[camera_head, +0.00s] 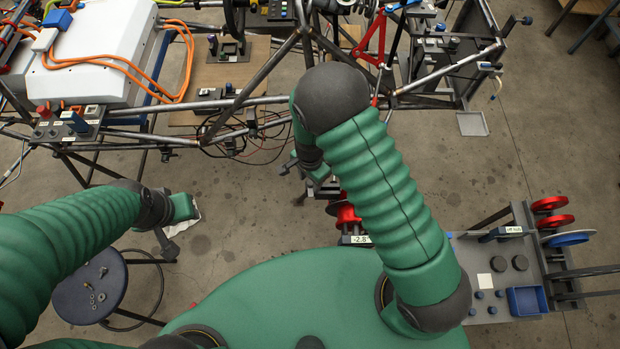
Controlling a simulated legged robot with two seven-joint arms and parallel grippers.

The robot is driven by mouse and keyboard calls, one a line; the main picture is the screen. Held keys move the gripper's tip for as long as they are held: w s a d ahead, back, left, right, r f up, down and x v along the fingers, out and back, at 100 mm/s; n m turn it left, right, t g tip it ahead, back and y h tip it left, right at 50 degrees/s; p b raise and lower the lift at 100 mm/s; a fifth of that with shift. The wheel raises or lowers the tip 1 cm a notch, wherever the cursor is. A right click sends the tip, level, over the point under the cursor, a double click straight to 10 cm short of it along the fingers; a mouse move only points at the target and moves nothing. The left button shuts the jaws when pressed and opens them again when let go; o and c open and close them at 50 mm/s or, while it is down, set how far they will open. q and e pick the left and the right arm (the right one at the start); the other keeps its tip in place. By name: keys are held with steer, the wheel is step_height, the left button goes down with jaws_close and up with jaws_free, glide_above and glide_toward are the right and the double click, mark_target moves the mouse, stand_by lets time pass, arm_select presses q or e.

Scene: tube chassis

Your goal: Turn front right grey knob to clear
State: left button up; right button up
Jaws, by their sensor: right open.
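The tube chassis (240,100) is a frame of grey metal tubes across the top of the head view. I cannot tell which one is the front right grey knob. My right gripper (291,184) is open below the chassis's lower tubes, left of my green forearm and apart from both fittings. My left gripper (182,228) is at the lower left, beside a small white patch; its fingers are unclear.
A white box with orange cables (100,45) sits on the chassis at the upper left. A round dark stool (90,287) stands at the lower left. A grey cart (520,262) with red discs stands at the right.

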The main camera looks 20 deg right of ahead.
mark_target(310, 181)
steer(key=shift+r, duration=0.1)
steer(key=shift+w+r, duration=0.1)
steer(key=shift+r, duration=0.25)
step_height(310, 181, up, 16)
steer(key=shift+b, duration=0.35)
steer(key=shift+f, duration=0.1)
